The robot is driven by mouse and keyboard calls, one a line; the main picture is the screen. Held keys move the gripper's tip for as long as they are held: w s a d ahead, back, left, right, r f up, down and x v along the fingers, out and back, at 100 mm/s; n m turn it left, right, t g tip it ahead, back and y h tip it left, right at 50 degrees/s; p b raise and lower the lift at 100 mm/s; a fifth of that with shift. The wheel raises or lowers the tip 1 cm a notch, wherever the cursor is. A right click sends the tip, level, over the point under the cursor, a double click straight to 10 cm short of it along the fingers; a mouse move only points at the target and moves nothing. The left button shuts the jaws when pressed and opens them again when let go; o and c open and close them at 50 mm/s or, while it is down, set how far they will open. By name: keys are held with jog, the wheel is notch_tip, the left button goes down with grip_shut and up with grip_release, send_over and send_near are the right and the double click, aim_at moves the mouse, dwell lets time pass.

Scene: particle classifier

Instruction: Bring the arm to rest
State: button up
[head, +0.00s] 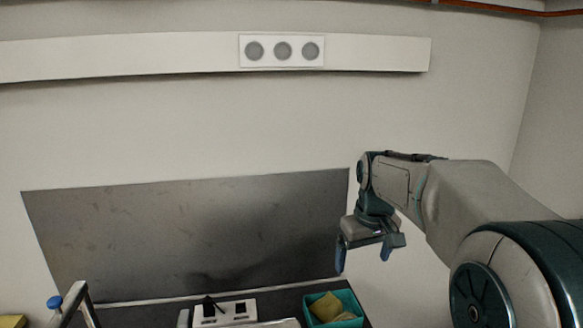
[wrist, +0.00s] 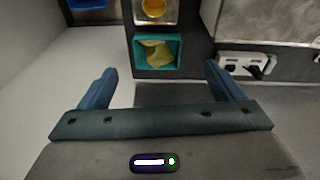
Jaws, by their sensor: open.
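My gripper (head: 364,256) hangs in the air at the right of the head view, fingers pointing down. In the wrist view my gripper (wrist: 160,88) shows its two blue fingers spread wide apart with nothing between them. It is open and empty. In the head view my arm reaches in from the right edge, bent at the wrist, and touches nothing that I can see.
A teal bin (head: 358,301) holding yellowish items stands on the dark counter below my gripper. A grey panel (head: 190,235) covers the wall behind.

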jog(key=s+f+m+t, duration=0.1)
jog(key=s+f, duration=0.2)
jog(key=s, duration=0.8)
jog(key=s+f+m, duration=0.2)
jog(key=s+f, duration=0.1)
jog(key=s, duration=0.7)
jog(key=shift+s+t, duration=0.35)
jog(key=shift+t, duration=0.05)
jog(key=shift+a, duration=0.1)
